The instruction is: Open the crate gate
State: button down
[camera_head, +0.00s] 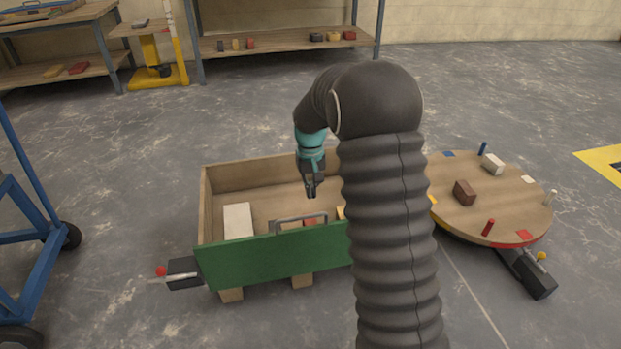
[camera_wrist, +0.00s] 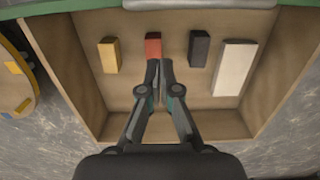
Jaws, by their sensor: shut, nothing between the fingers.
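A wooden crate (camera_head: 206,190) stands in the middle of the head view. Its green gate (camera_head: 270,262) is upright across the near side, with a grey bar handle (camera_head: 300,218) near its top edge. Part of the gate is hidden behind my arm. In the wrist view the handle (camera_wrist: 200,4) is cut off by the top edge, beside the green gate rim (camera_wrist: 40,8). My gripper (camera_head: 311,195) points down over the inside of the crate, behind the handle and apart from it. Its fingertips (camera_wrist: 160,64) are together and empty.
Inside the crate lie a white block (camera_head: 238,221), a red block (camera_wrist: 153,45), a dark block (camera_wrist: 199,48) and a yellow block (camera_wrist: 108,55). A round wooden table (camera_head: 505,205) with blocks and pegs is at right. A blue frame cart (camera_head: 30,215) stands at left.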

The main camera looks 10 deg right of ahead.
jog(key=s, duration=0.2)
jog(key=s+f, duration=0.1)
jog(key=s, duration=0.1)
jog(key=shift+f, duration=0.2)
jog(key=shift+s+a, duration=0.1)
